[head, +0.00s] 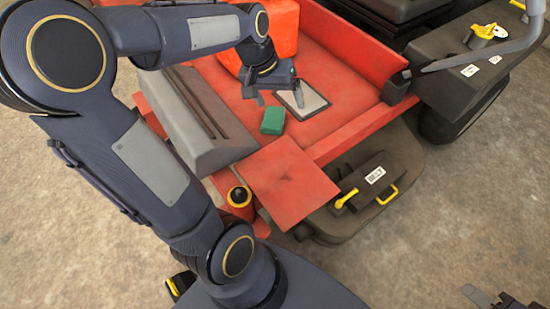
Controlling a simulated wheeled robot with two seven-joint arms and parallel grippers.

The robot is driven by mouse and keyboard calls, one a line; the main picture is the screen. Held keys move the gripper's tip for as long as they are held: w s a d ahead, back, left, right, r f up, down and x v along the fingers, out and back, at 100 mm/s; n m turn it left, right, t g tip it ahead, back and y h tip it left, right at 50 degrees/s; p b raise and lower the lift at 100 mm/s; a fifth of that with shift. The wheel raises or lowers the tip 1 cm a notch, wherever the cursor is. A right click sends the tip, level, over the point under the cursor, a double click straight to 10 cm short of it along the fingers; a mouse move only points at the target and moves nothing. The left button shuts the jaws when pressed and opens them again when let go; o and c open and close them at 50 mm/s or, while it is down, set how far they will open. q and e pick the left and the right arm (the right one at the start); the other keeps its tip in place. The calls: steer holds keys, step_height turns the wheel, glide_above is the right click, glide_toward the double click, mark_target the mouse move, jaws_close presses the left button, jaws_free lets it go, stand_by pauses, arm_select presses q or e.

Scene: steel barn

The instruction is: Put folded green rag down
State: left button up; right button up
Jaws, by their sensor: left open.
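The folded green rag (272,121) is a small green block lying on the red deck (345,85) of a machine. My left gripper (279,97) is open above the deck, just beyond the rag in the head view. Its two fingers are spread apart, and the rag shows clear of them. Part of what looks like my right gripper (490,299) shows at the bottom right edge, mostly cut off, so its jaws cannot be made out.
A pale flat pad with a dark border (301,101) lies right of the rag. A grey slotted block (205,120) stands to its left. A raised red plate (285,182) and a black cover with yellow handles (368,185) are nearer. An orange-red container (285,25) stands behind.

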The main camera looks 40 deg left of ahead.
arm_select(q)
steer(key=s+d+m+t+h, duration=0.1)
steer(key=s+d+m+t, duration=0.1)
steer(key=s+d, duration=0.9)
steer(key=s, duration=0.4)
steer(key=shift+s+r+m+t+h, duration=0.2)
steer(key=shift+r+m+t+h, duration=0.1)
steer(key=shift+h, duration=0.1)
steer(key=shift+d+r, duration=0.1)
